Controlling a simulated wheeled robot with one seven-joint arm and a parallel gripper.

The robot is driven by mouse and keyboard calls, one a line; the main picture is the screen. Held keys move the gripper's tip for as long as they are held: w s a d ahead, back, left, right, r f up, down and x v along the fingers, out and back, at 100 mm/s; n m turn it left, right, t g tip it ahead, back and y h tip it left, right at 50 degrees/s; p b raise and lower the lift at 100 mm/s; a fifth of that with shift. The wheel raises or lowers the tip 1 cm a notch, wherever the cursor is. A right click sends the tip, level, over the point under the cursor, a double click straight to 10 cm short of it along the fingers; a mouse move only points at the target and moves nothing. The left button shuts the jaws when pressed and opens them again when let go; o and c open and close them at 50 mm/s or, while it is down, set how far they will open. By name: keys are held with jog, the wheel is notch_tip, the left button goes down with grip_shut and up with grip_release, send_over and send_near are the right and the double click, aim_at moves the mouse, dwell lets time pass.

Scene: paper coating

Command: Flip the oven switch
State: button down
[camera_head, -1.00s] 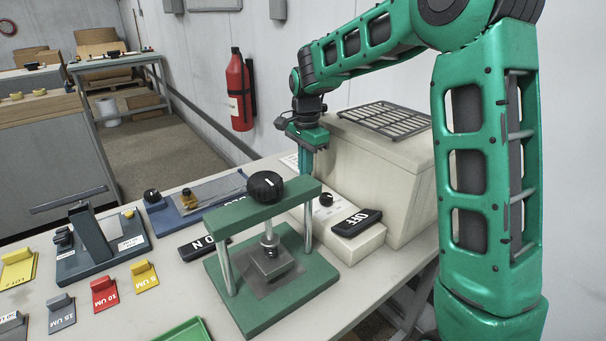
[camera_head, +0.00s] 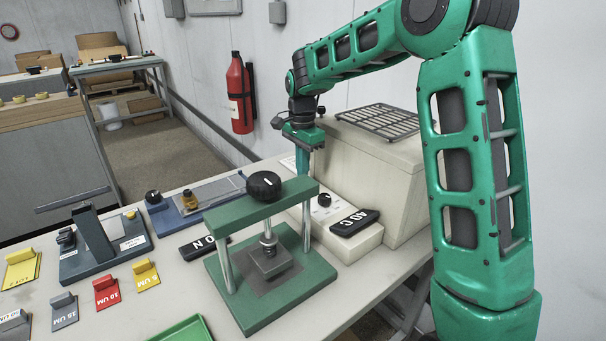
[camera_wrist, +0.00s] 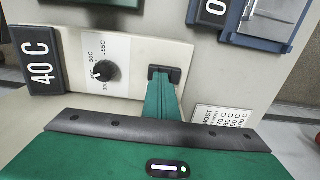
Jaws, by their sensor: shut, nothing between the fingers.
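The oven (camera_head: 372,170) is a beige box with a grille on top, at the right of the bench. Its low front panel carries a black dial (camera_head: 324,200) and a black display (camera_head: 355,222) reading "40 C", also seen in the wrist view (camera_wrist: 37,60). The oven switch (camera_wrist: 173,70) is a small black rocker right of the dial in the wrist view; it cannot be made out in the head view. My gripper (camera_head: 303,172) points down, shut and empty. In the wrist view its green fingertips (camera_wrist: 161,80) are at the switch and partly cover it; whether they touch cannot be told.
A green press (camera_head: 235,285) with a black knob stands in front of the oven. A temperature label (camera_wrist: 222,121) is right of the fingers.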

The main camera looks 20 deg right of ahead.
jog(key=shift+w+a+r, duration=0.1)
jog(key=shift+w, duration=0.35)
notch_tip(320, 180, up, 14)
jog(key=s, duration=0.1)
